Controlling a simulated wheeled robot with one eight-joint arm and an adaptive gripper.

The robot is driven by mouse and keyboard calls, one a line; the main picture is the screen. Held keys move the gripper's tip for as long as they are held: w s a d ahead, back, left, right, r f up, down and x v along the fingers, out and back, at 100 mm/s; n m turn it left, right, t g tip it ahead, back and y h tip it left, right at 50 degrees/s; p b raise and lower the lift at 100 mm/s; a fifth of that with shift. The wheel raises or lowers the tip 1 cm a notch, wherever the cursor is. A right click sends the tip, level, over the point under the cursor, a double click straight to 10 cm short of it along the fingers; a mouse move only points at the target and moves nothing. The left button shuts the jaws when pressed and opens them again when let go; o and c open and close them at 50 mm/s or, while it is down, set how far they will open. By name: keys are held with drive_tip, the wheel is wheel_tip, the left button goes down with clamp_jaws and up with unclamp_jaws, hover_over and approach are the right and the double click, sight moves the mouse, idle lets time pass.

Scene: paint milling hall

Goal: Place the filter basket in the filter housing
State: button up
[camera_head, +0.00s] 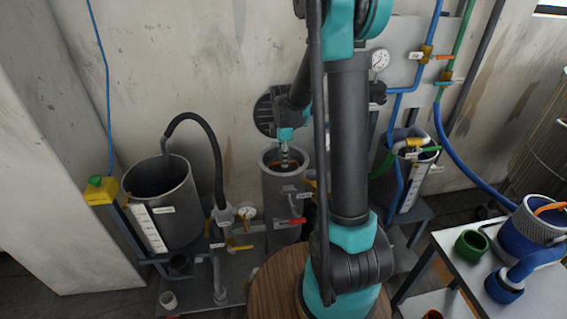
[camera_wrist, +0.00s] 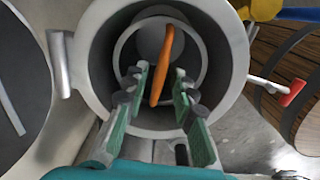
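The filter housing is an upright grey cylinder (camera_head: 283,205) standing in the middle of the head view, and its open rim (camera_wrist: 101,82) fills the wrist view. Inside it sits a narrower grey ring with an orange handle (camera_wrist: 165,55), which looks like the filter basket (camera_wrist: 202,50), below the housing's rim. My gripper (camera_wrist: 161,78) points down into the housing mouth. Its green-padded fingers stand apart on either side of the orange handle, with a visible gap to it. In the head view my gripper (camera_head: 285,158) is at the housing's mouth. How deep the basket sits is hidden.
A grey tank (camera_head: 165,205) with a black hose stands to the left. A red-handled valve (camera_head: 290,221) sticks out at the housing's front. Another vessel (camera_head: 412,180) with pipes is behind right. A white table (camera_head: 535,290) holds a blue and mesh container (camera_head: 540,215) and green cup (camera_head: 471,246).

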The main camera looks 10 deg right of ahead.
wheel_tip(320, 180, up, 9)
drive_tip(key=s+d+f+m+t, duration=0.2)
drive_tip(key=s+f+m, duration=0.1)
drive_tip(key=s+m, duration=0.6)
drive_tip(key=s+d+f+m+t, duration=0.2)
drive_tip(key=s+f+m, duration=0.1)
drive_tip(key=s+m, duration=0.6)
drive_tip(key=s, duration=0.4)
drive_tip(key=shift+f, duration=0.25)
